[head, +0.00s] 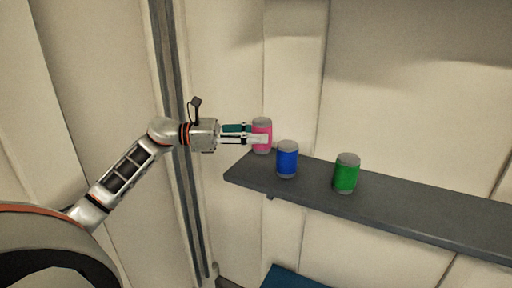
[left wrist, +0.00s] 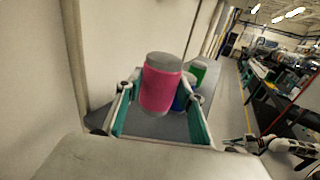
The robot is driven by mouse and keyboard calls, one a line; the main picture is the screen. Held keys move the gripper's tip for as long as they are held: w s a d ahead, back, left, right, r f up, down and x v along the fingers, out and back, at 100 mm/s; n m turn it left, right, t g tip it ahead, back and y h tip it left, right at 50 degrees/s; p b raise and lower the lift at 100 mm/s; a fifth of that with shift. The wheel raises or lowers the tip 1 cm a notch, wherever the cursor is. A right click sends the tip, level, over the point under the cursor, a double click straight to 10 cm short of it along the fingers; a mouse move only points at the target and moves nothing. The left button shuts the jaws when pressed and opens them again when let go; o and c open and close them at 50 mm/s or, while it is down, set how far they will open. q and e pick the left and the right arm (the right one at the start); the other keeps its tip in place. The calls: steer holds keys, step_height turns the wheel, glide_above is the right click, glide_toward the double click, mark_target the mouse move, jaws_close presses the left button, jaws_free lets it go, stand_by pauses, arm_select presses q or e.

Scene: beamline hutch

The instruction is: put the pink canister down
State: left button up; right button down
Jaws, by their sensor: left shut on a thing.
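The pink canister (head: 262,124) has grey ends and is upright at the left end of the grey shelf in the head view. My left gripper (head: 258,135) comes from the left and is shut on it. In the left wrist view the pink canister (left wrist: 160,84) stands between the fingers of my left gripper (left wrist: 160,112). I cannot tell whether its base touches the shelf. My right gripper does not show in the head view.
The grey shelf (head: 420,212) runs along the wall to the right. A blue canister (head: 287,160) stands close to the pink one, and a green canister (head: 346,174) farther right. The shelf right of the green canister is clear. A blue surface (head: 290,278) shows below.

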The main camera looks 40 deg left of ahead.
mark_target(256, 147)
arm_select(q)
step_height(256, 147, down, 4)
steer(key=shift+f, duration=0.1)
stand_by(0.4)
steer(key=shift+f, duration=0.1)
steer(key=o, duration=1.3)
